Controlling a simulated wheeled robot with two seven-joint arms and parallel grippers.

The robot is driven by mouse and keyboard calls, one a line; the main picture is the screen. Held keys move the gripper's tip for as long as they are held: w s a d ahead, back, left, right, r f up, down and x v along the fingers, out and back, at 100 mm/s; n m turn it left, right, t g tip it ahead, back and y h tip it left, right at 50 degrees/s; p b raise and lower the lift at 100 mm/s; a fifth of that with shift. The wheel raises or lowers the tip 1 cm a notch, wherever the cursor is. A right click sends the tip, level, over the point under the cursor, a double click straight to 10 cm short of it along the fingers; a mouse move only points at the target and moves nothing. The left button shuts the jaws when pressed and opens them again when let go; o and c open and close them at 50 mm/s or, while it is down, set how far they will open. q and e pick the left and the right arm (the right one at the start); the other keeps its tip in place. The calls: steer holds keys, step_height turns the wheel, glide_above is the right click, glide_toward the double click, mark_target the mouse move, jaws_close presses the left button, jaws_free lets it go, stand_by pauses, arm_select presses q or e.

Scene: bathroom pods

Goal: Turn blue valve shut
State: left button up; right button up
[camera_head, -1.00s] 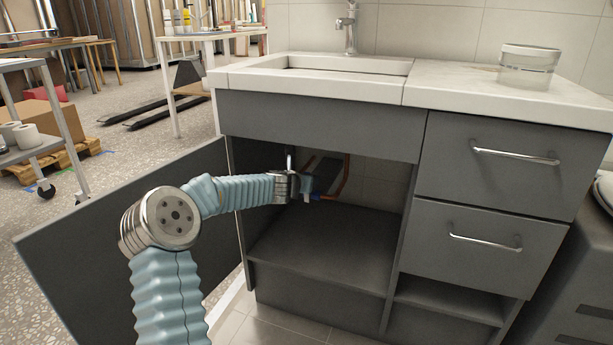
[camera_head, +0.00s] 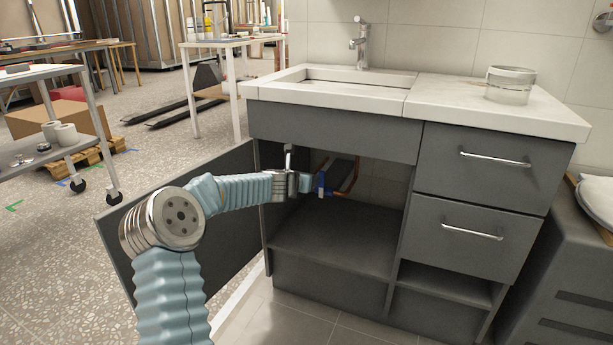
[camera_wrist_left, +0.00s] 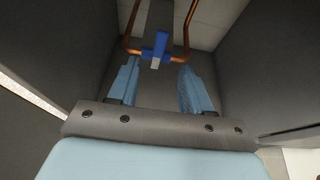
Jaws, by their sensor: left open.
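The blue valve (camera_head: 321,186) sits on copper piping inside the open cabinet under the sink. In the left wrist view the blue valve (camera_wrist_left: 160,46) is upright, with a pale lower end, between two copper pipes. My left gripper (camera_head: 307,184) reaches into the cabinet from the left, close to the valve. In the left wrist view my left gripper (camera_wrist_left: 158,75) is open, and the valve lies just beyond the fingertips, roughly centred between them. No grip on it shows. My right gripper is out of view.
The cabinet floor (camera_head: 335,240) is bare. Copper pipes (camera_head: 350,178) run behind the valve. The sink (camera_head: 350,82) is above, drawers (camera_head: 480,165) to the right.

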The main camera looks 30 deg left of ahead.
arm_select(q)
steer(key=s+d+f+m+g+h+p, duration=0.25)
steer(key=s+d+f+m, duration=0.25)
steer(key=d+f+m, duration=0.55)
steer(key=s+d+f+m+g+h+p, duration=0.25)
steer(key=s+d+f+m, duration=0.35)
steer(key=d+f, duration=0.65)
steer(key=s+d+f+m+g+p, duration=0.1)
steer(key=s+d+f+m+g, duration=0.1)
steer(key=s+d+m, duration=0.3)
steer(key=s+d+f+m+g+h+p, duration=0.1)
steer(key=s+d+m, duration=0.4)
steer(key=s, duration=0.8)
steer(key=s+d+f+m+g+p, duration=0.2)
steer(key=s+d+f+m+g, duration=0.2)
steer(key=s+m, duration=0.6)
steer(key=shift+d+g+h+p, duration=0.3)
steer(key=shift+d+h+p, duration=0.1)
steer(key=shift+d, duration=0.25)
steer(key=shift+w, duration=0.1)
steer(key=shift+r, duration=0.55)
